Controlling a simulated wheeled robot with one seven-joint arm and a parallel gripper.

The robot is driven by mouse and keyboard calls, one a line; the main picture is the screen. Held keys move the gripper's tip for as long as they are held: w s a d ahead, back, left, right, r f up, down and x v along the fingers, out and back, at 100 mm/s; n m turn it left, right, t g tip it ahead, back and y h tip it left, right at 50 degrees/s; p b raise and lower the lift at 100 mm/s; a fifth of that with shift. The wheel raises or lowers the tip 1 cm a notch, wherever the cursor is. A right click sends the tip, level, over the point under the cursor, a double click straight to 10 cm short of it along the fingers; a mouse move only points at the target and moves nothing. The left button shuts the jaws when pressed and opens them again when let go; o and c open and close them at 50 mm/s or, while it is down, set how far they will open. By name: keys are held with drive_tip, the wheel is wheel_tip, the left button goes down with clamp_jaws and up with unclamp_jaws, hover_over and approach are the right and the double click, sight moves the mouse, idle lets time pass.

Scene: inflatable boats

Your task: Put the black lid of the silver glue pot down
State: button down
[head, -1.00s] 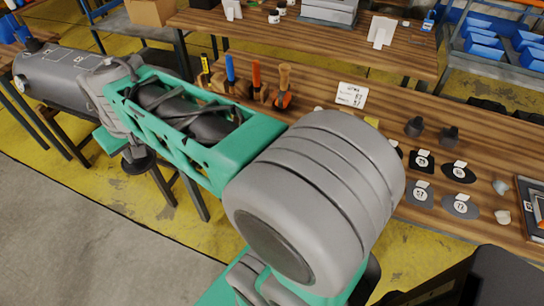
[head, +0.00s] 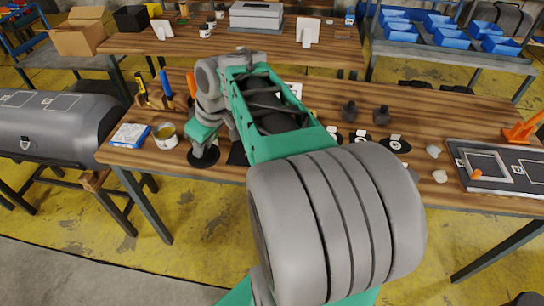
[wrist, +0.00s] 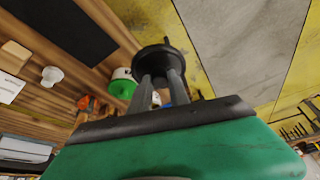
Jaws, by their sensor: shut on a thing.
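My gripper (wrist: 160,88) is shut on the black lid (wrist: 162,57), a round dark disc beyond the fingertips in the wrist view. In the head view the lid (head: 203,158) hangs under my gripper (head: 204,145), against the front strip of the wooden workbench (head: 225,172). I cannot tell its height above the wood. The silver glue pot (head: 166,137) stands open on the bench just left of the lid, with yellowish glue inside. The lid and pot look apart.
A blue and white box (head: 130,135) stands left of the pot near the bench corner. Upright tools (head: 165,85) stand behind it. A grey boat tube (head: 50,125) lies at left. Dark patches and pale small items lie farther right.

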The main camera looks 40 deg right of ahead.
drive_tip(key=s+d+f+n+y+b, duration=0.15)
drive_tip(key=s+d+n, duration=0.25)
drive_tip(key=s+d, duration=0.5)
drive_tip(key=shift+g, duration=0.5)
drive_tip(key=w+d+f, duration=0.2)
drive_tip(key=d+f, duration=0.1)
drive_tip(key=d, duration=0.1)
drive_tip(key=w+d+f+p, duration=0.1)
drive_tip(key=w+d+f, duration=0.2)
drive_tip(key=d, duration=0.1)
drive_tip(key=w+d+f, duration=0.3)
drive_tip(key=d, duration=0.1)
drive_tip(key=shift+f+p, duration=0.1)
drive_tip(key=shift+p, duration=0.3)
drive_tip(key=shift+w+d+f, duration=0.15)
drive_tip(key=shift+d+f, duration=0.1)
drive_tip(key=shift+f, duration=0.05)
drive_tip(key=shift+d+f, duration=0.1)
drive_tip(key=shift+f, duration=1.7)
drive_tip(key=c, duration=1.2)
unclamp_jaws()
drive_tip(key=shift+w, duration=0.1)
drive_tip(key=shift+c, duration=0.2)
